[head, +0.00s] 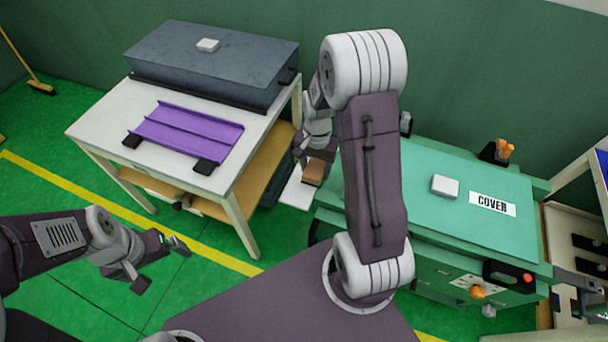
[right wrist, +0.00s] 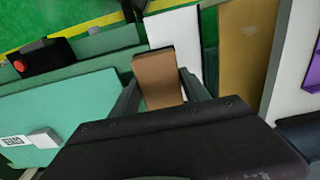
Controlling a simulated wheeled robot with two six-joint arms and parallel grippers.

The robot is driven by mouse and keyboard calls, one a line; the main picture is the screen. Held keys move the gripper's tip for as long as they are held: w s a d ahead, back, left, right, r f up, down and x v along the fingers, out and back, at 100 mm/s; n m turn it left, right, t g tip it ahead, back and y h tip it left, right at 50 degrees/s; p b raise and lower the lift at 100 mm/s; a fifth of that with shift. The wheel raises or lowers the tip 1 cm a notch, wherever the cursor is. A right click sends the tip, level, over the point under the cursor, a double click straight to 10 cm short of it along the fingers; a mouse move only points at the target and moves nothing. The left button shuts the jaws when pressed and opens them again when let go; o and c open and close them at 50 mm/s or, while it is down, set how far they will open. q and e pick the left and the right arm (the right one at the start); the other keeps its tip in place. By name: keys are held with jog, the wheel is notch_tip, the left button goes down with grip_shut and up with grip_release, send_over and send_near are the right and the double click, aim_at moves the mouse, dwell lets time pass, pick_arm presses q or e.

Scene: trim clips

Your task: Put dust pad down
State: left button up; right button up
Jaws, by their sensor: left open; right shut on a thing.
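The dust pad is a brown block (right wrist: 157,80) held between the fingers of my right gripper (right wrist: 160,92) in the right wrist view. In the head view the pad (head: 314,173) shows small beside my right arm, over or near a white plate (head: 296,190) between the white table and the green machine. The white plate also shows beyond the pad in the right wrist view (right wrist: 180,36). I cannot tell whether the pad touches it. My left gripper (head: 161,266) is open and empty over the green floor at lower left.
A white table (head: 95,128) holds a purple ribbed panel (head: 187,133) on black supports and a grey box (head: 210,65). A green machine (head: 430,220) with a cover, white block (head: 445,186) and red button stands at right. Another bench is at the far right edge.

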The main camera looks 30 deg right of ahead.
jog(key=w+a+f, duration=0.2)
jog(key=w, duration=0.1)
jog(key=shift+w+f, duration=0.2)
notch_tip(320, 180, down, 3)
jog(key=shift+s+f+b, duration=0.15)
jog(key=shift+b, duration=0.15)
jog(key=shift+f, duration=0.35)
jog(key=o, duration=1.5)
jog(key=shift+f, duration=0.1)
jog(key=shift+o, duration=0.2)
